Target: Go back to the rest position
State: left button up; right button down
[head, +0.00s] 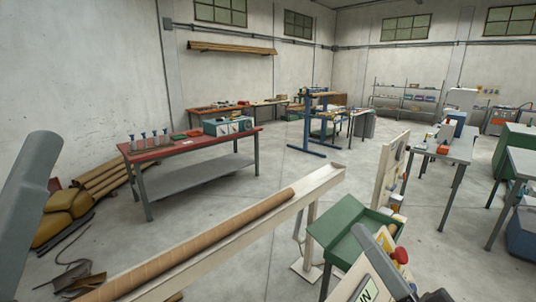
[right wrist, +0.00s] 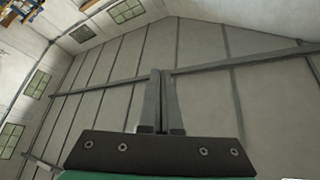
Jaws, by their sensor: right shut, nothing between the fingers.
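My right gripper (right wrist: 157,75) shows in the right wrist view with its two grey fingers pressed together and nothing between them. Behind them are only a wall and roof, so the fingers are clear of any object there. In the head view a grey part of my right arm reaches in at the bottom right, in front of the winder's control end. A grey link of mine stands at the left edge; my left gripper does not show. A brown cardboard tube (head: 215,240) lies along a long pale trough (head: 325,177) running across the foreground.
A green tray (head: 338,227) and a red stop button (head: 401,256) are close to my right arm. A red-topped bench (head: 170,150) stands beyond the trough. Brown rolls (head: 103,180) and yellow sacks (head: 68,207) lie at left. The floor in the middle is clear.

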jog(key=s+a+r+n+t, duration=0.1)
jog(key=s+r+n+t, duration=0.15)
jog(key=r, duration=0.35)
jog(key=s+r+n+t, duration=0.1)
jog(key=s+r, duration=0.3)
jog(key=r, duration=0.2)
jog(key=s+d+r+t+h, duration=0.3)
jog(key=s+d+r+h, duration=0.15)
jog(key=h, duration=0.35)
notch_tip(320, 180, up, 29)
jog(key=p, duration=2.9)
jog(key=shift+d+r+y+p, duration=0.15)
jog(key=shift+d+y+p, duration=0.15)
jog(key=shift+y+p, duration=0.1)
jog(key=shift+m, duration=0.25)
